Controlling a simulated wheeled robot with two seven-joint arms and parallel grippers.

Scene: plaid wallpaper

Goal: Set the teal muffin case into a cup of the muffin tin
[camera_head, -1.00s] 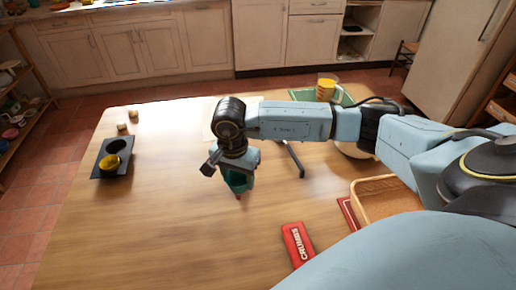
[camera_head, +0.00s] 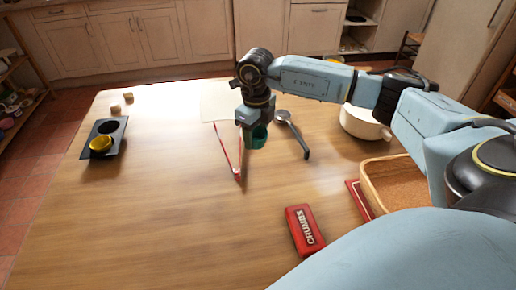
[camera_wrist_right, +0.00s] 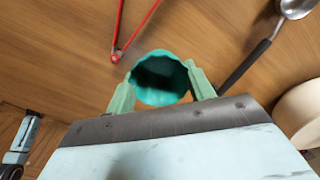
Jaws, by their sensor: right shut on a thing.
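The teal muffin case (camera_head: 258,138) is held in my right gripper (camera_head: 252,132), above the middle of the table. In the right wrist view the case (camera_wrist_right: 160,68) sits between the two green fingers of the gripper (camera_wrist_right: 162,90), its dark opening facing the camera. The dark muffin tin (camera_head: 118,146) lies at the left of the table, well away from the gripper. Its near cup holds a yellow case (camera_head: 101,144); its far cup (camera_head: 108,127) looks empty. My left gripper is not in view.
Red tongs (camera_head: 232,165) and a dark-handled ladle (camera_head: 295,135) lie beside the gripper. A red CRUMBS box (camera_head: 304,230), a wicker tray (camera_head: 376,207) and a cream pot (camera_head: 360,126) are to the right. Two small cubes (camera_head: 128,96) lie behind the tin. Table between tin and tongs is clear.

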